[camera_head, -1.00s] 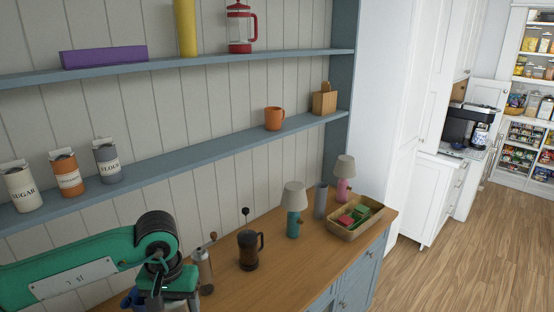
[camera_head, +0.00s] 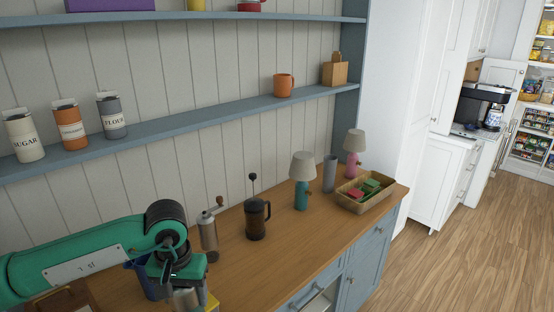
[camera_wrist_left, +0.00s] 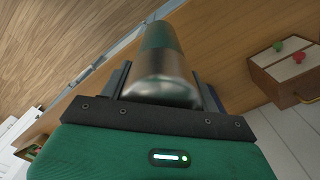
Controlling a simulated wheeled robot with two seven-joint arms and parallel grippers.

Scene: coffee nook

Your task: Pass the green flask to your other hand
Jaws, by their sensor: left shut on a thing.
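The green flask (camera_wrist_left: 160,68) is between the fingers of my left gripper (camera_wrist_left: 165,92) in the left wrist view. It has a shiny metal end towards the camera and a green band further along. My left gripper (camera_head: 182,284) is shut on it at the lower left of the head view, over the wooden counter. There, only a metallic part of the flask (camera_head: 187,299) shows below the gripper; the rest is hidden. My right gripper is in neither view.
A grinder (camera_head: 208,232), French press (camera_head: 257,217), teal lamp (camera_head: 301,190), grey cylinder (camera_head: 330,174), pink lamp (camera_head: 353,158) and basket (camera_head: 364,206) stand along the counter (camera_head: 270,258). A small drawer box (camera_wrist_left: 288,72) shows right.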

